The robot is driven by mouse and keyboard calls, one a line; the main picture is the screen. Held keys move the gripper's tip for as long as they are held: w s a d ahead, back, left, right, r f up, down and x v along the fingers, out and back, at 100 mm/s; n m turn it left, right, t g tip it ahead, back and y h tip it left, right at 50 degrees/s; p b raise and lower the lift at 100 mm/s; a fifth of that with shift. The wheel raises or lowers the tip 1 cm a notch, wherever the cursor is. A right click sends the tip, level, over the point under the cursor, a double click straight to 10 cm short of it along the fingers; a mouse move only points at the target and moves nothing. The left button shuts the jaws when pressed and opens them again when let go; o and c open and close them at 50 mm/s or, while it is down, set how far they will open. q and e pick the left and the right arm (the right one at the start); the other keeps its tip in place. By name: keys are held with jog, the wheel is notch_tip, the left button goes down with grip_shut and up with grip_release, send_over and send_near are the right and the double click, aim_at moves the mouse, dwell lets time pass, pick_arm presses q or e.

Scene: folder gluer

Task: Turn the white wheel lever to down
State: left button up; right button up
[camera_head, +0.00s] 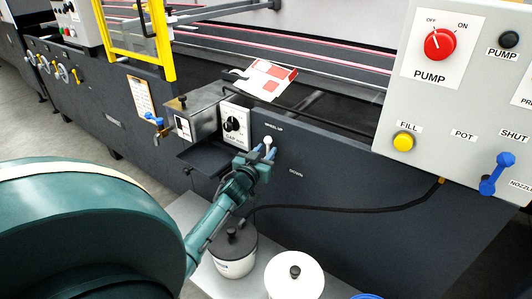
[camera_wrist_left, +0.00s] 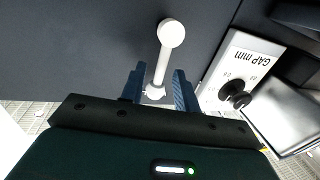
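The white wheel lever (camera_head: 268,141) is on the dark machine side, close under the WHEEL UP label (camera_head: 273,127). The DOWN label (camera_head: 296,173) is lower and to the right. In the left wrist view the lever (camera_wrist_left: 163,58) shows a round white knob and a thin shaft. My left gripper (camera_head: 266,153) is at the lever. In the left wrist view its two blue fingers (camera_wrist_left: 157,87) stand apart, one on each side of the shaft, with gaps visible; the knob lies beyond the fingertips. My right gripper is not in view.
A control panel (camera_head: 450,75) is at the right, with a black cable (camera_head: 350,208) below. White pots (camera_head: 294,275) stand below.

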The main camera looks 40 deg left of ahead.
pick_arm(q)
jog(key=shift+w+a, duration=0.15)
jog(key=shift+w, duration=0.35)
grip_shut()
dwell(0.3)
